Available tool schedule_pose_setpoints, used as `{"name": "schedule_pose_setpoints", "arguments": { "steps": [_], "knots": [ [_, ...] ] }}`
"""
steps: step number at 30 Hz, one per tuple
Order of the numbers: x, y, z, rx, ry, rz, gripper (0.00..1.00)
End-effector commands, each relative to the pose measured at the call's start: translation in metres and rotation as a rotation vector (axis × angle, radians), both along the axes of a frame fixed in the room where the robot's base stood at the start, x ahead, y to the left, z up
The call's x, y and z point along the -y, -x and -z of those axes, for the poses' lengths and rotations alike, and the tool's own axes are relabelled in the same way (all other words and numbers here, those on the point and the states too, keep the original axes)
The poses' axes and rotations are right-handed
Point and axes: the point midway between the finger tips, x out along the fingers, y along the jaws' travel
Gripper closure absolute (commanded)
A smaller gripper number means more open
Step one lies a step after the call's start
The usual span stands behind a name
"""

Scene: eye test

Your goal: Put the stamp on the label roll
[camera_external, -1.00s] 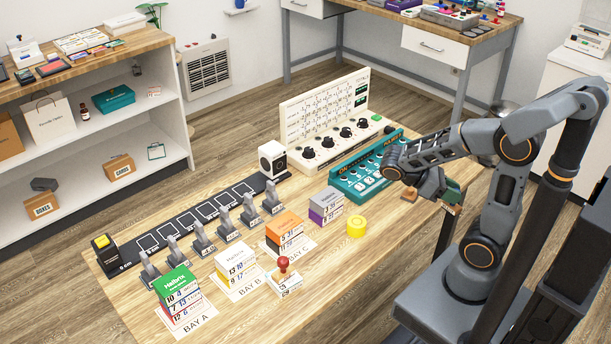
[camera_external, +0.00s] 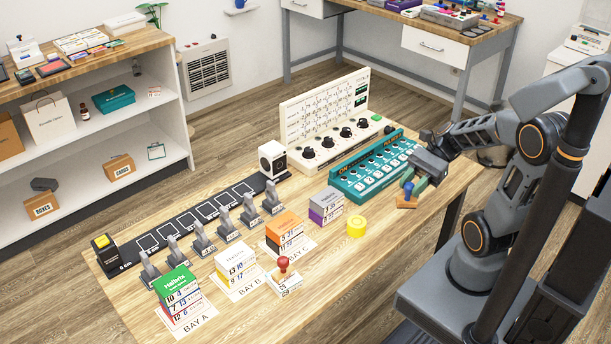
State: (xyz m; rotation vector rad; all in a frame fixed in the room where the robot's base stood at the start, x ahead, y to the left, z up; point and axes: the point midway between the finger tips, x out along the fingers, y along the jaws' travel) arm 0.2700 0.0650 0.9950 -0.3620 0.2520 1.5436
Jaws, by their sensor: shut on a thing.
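A stamp with a blue handle (camera_external: 408,188) and a wooden base hangs from my gripper (camera_external: 413,185). My gripper is shut on its handle, just off the front right corner of the teal switch panel. The stamp looks roughly upright; whether its base touches the table cannot be told. The yellow label roll (camera_external: 356,226) lies on the table, to the left of and nearer the camera than my gripper, with clear wood between them. Nothing is on top of it. A second stamp, with a red knob (camera_external: 283,264), stands near the BAY C card.
The teal switch panel (camera_external: 375,168) and the cream knob console (camera_external: 325,125) stand behind. A purple and grey block stack (camera_external: 328,208) is just left of the roll. Other stacks (camera_external: 178,290) stand on bay cards. The table's right front is clear.

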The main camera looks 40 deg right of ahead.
Motion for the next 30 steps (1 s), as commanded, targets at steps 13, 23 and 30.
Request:
{"name": "schedule_pose_setpoints", "arguments": {
  "steps": [13, 23, 30],
  "knots": [
    [-0.023, -0.093, 0.055, -0.009, -0.002, 0.010, 0.93],
    [-0.030, -0.122, 0.089, -0.002, 0.000, 0.010, 0.93],
    [-0.031, -0.129, 0.098, -0.002, 0.000, 0.010, 0.93]
  ]
}}
